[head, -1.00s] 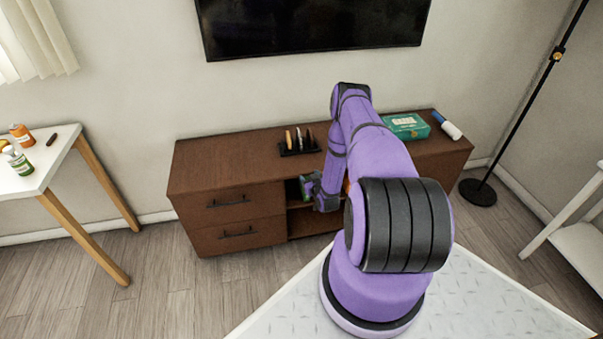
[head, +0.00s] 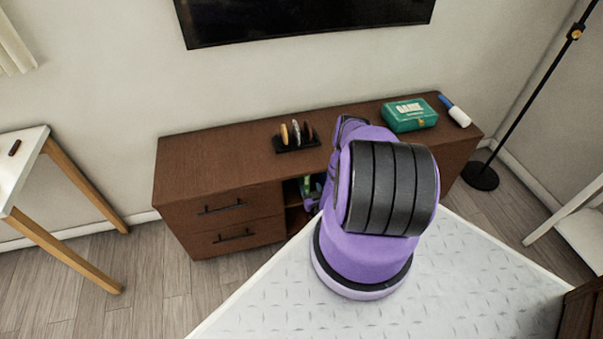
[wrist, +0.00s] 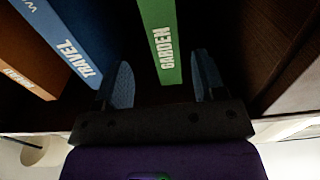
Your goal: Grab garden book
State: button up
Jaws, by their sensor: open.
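The green garden book (wrist: 161,45) stands in the shelf in the wrist view, its spine reading GARDEN. My gripper (wrist: 165,85) is open, with one finger on each side of the book's spine end. A dark gap shows between each finger and the book; I cannot tell whether the book is fully between them in depth. In the head view a bit of green (head: 306,186) shows in the cabinet's open compartment, and my arm hides most of the gripper there.
A blue travel book (wrist: 75,40) and an orange book (wrist: 28,75) stand left of the garden book. The compartment's side wall (wrist: 290,60) is at right. On the wooden cabinet (head: 220,160) are a small rack (head: 296,144) and a green box (head: 409,115).

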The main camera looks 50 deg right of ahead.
aim_at(307, 182)
jog(key=shift+a+f+x, duration=0.1)
jog(key=shift+a+x, duration=0.05)
jog(key=shift+x, duration=1.55)
jog(key=shift+a+f+x, duration=0.15)
jog(key=shift+x, duration=1.6)
jog(key=shift+w, duration=0.2)
grip_shut()
